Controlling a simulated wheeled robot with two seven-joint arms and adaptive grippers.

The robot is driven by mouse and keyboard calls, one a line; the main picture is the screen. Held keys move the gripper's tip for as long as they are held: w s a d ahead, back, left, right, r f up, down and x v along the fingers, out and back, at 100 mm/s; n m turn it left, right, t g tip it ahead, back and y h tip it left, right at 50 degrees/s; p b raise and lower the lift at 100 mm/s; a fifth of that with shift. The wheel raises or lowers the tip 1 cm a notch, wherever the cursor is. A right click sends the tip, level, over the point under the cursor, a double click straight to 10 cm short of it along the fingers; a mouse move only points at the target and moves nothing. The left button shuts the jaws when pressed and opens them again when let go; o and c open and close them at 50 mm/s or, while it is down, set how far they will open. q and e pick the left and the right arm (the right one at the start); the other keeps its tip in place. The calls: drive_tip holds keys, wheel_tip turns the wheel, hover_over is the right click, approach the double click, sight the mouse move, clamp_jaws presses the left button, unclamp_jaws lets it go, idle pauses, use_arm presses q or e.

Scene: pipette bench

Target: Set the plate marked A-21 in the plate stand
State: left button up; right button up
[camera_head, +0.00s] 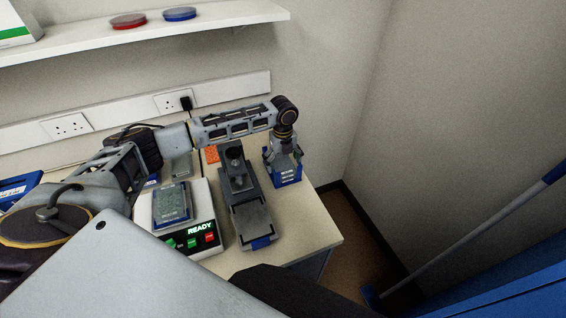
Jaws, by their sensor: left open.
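My left arm reaches across the bench from the left. Its open gripper (283,154) points down at a grey block with a blue base and a white label (287,175) at the bench's right end. The fingers are at its top; I cannot tell whether they touch it. A clear well plate with a blue edge and a label (172,203) lies on the white device with the READY display (203,242). I cannot read A-21 on any label, and I cannot tell for certain which thing is the plate stand. My right gripper is not in view.
A dark grey stepped apparatus (252,215) stands between the device and the blue-based block. A blue container (17,190) is at far left. A shelf (222,17) runs above. The front right bench corner (318,238) is clear.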

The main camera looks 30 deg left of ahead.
sight(283, 168)
use_arm(q)
wheel_tip(283, 168, up, 12)
drive_tip(key=b, duration=0.1)
drive_tip(key=shift+b, duration=0.4)
drive_tip(key=shift+r, duration=0.1)
idle(0.9)
